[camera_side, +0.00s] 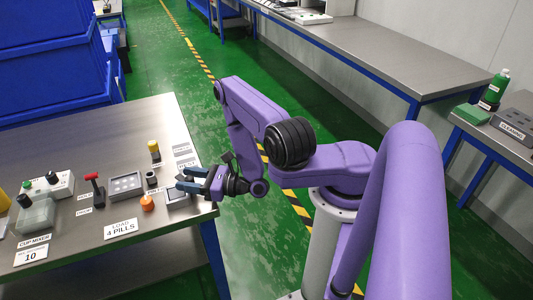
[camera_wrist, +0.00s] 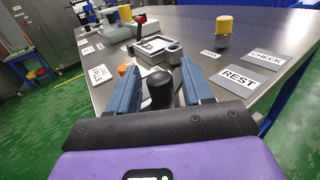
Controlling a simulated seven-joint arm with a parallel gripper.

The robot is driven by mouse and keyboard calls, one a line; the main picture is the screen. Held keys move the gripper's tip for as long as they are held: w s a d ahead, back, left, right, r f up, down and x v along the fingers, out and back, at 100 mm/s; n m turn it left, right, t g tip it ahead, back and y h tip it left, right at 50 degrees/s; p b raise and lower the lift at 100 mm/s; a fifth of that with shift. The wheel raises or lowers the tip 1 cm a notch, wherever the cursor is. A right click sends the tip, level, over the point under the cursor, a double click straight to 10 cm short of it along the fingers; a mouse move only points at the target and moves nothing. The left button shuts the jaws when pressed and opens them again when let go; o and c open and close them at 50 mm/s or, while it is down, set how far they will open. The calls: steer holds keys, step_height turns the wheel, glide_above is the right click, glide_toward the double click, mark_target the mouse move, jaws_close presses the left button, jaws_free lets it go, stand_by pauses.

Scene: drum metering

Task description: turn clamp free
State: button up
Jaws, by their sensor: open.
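My gripper (camera_side: 186,179) is open, low over the right end of the metal table. In the wrist view, its blue fingers (camera_wrist: 161,74) stand on either side of a black rounded knob (camera_wrist: 160,89), with a gap showing at each side. The knob's base is hidden. A red-handled lever on a dark post (camera_side: 94,189) stands further left on the table; its red top also shows in the wrist view (camera_wrist: 140,19). No part is labelled as the clamp, so I cannot tell which it is.
A "LOAD 4 PILLS" card (camera_side: 120,229) lies in front. REST (camera_wrist: 240,78) and CHECK (camera_wrist: 267,59) plates lie flat, with bare table around them.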

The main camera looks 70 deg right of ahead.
steer(key=shift+n+g+y, duration=1)
steer(key=shift+n+y, duration=0.8)
steer(key=shift+y, duration=0.8)
